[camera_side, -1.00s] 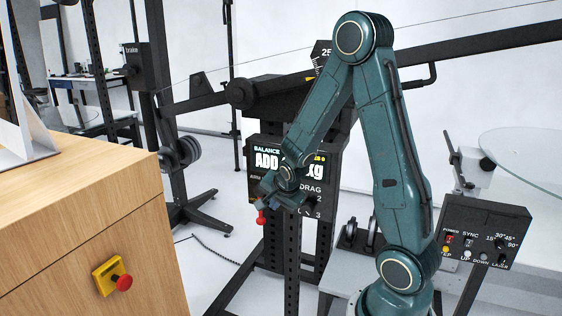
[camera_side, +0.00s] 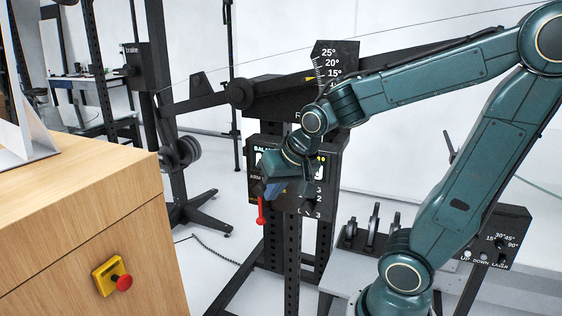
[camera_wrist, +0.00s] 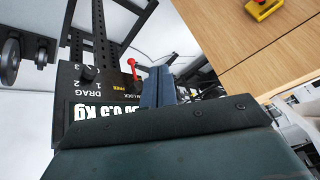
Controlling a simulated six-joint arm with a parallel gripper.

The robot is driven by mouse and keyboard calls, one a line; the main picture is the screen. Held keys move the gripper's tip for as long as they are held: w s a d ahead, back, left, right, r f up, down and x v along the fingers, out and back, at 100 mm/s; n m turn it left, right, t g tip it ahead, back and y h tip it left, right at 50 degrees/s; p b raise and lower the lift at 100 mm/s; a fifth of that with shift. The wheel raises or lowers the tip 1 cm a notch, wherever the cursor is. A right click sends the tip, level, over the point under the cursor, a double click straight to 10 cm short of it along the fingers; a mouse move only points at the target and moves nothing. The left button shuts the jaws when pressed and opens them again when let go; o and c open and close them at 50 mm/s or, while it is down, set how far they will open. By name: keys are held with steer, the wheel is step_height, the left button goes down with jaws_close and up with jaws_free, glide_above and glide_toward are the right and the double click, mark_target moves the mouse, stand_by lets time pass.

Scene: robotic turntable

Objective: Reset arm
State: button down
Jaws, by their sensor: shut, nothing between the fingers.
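My gripper (camera_side: 273,192) is at the end of my teal arm in the side view, in front of the black balance panel (camera_side: 329,180). It covers much of the panel's lit display. In the wrist view my gripper's blue-grey fingers (camera_wrist: 158,86) are together, with nothing between them. The same panel shows upside down in the wrist view (camera_wrist: 70,92), with "0.5 kg" and "DRAG" readable. A red-handled lever (camera_side: 261,212) hangs just below and left of my gripper. The lever also shows in the wrist view (camera_wrist: 132,66), left of the fingers; I cannot tell whether they touch.
A wooden cabinet (camera_side: 70,215) with a yellow-and-red stop button (camera_side: 123,282) stands at the left. A black beam (camera_side: 195,103) and angle scale (camera_side: 333,62) are behind my forearm. My arm partly hides a switch box (camera_side: 512,235) at the right.

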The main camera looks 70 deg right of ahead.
steer(key=s+a+r+n+y, duration=0.1)
steer(key=s+a+r+n, duration=0.3)
steer(key=s, duration=0.6)
steer(key=shift+a+n+y, duration=0.4)
steer(key=shift+a+n, duration=0.8)
steer(key=shift+n, duration=0.7)
